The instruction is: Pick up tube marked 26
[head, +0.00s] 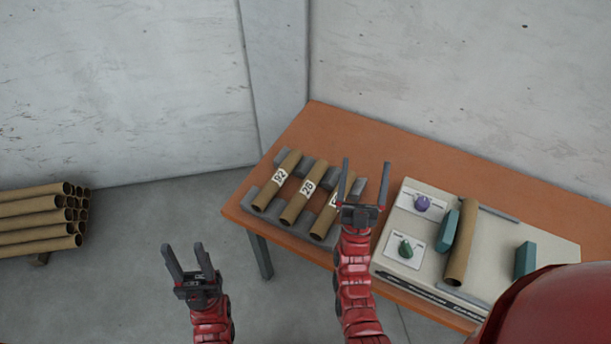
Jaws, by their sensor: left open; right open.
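Three brown cardboard tubes with white number labels lie side by side on a grey rack at the left end of the orange table. The left tube (273,188) has a label that seems to read 92. The middle tube (293,209) has a label that looks like 26 or 28; I cannot tell which. The right tube (322,226) has its label partly hidden by my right gripper. My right gripper (366,163) is open and empty, in front of the rack's right end in the picture. My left gripper (183,247) is open and empty over the floor, left of the table.
A beige machine (400,262) with a purple knob (422,203), a green knob (405,249) and teal blocks stands on the table (330,123) at the right, with an unlabelled tube (462,240) lying across it. More tubes (40,220) are stacked at far left. The table's back strip is clear.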

